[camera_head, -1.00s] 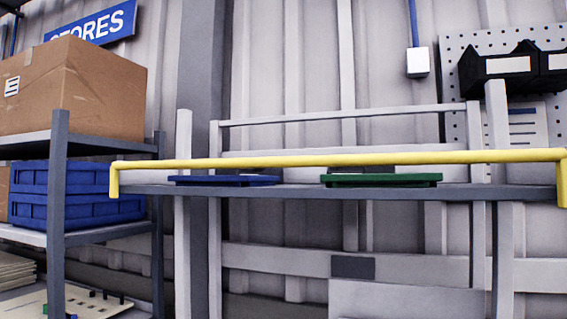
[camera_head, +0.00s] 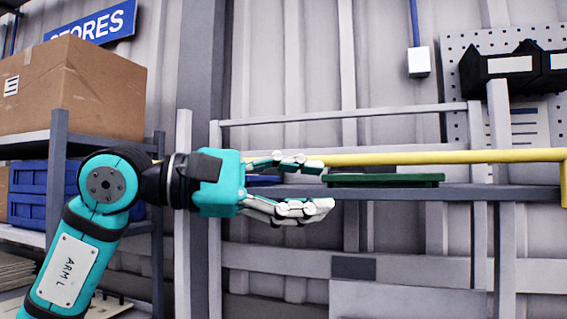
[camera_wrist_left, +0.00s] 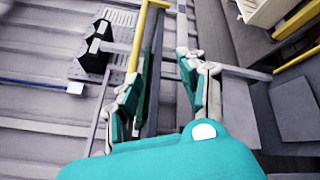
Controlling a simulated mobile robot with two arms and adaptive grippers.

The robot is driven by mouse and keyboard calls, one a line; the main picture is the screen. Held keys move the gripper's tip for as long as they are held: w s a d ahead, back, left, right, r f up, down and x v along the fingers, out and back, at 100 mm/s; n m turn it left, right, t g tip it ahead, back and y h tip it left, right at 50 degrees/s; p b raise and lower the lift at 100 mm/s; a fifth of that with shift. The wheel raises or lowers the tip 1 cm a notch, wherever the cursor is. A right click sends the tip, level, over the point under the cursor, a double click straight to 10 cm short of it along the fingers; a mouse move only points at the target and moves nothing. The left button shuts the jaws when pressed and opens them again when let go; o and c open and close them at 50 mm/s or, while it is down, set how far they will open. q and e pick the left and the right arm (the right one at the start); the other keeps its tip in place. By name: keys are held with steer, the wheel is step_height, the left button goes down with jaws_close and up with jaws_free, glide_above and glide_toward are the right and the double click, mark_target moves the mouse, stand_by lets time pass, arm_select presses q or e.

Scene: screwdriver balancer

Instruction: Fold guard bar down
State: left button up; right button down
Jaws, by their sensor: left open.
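The yellow guard bar (camera_head: 430,157) runs level across the front of the grey shelf, with its right end bent down (camera_head: 563,185). My left arm covers its left part. My left gripper (camera_head: 312,185) is open and points right, its upper finger near the bar's height and its lower finger below the shelf edge. In the left wrist view the bar (camera_wrist_left: 146,35) runs away from the gripper (camera_wrist_left: 172,68) beside the left finger. I cannot tell whether that finger touches the bar. My right gripper is not in view.
A green tray (camera_head: 384,180) lies on the shelf (camera_head: 450,192). A blue tray (camera_head: 264,180) is mostly hidden behind my gripper. At left a rack holds a cardboard box (camera_head: 75,88) and blue crates (camera_head: 28,190). Black bins (camera_head: 510,66) hang at upper right.

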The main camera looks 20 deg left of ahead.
arm_select(q)
steer(key=s+a+r+n+t+y, duration=0.1)
steer(key=a+r+t+y, duration=0.25)
steer(key=a, duration=0.35)
steer(key=s+a+r+n+t+y, duration=0.1)
steer(key=s+a+r+t+y, duration=0.1)
steer(key=a+r+y, duration=0.4)
steer(key=shift+h, duration=0.55)
steer(key=p+x, duration=0.1)
steer(key=x, duration=0.5)
steer(key=f+p+x, duration=0.1)
steer(key=p+x, duration=0.1)
steer(key=x, duration=0.3)
steer(key=a+f+p+x, duration=0.1)
steer(key=p+x, duration=0.1)
steer(key=x, duration=0.4)
steer(key=shift+w+f, duration=0.1)
steer(key=shift+w, duration=0.25)
jaws_close()
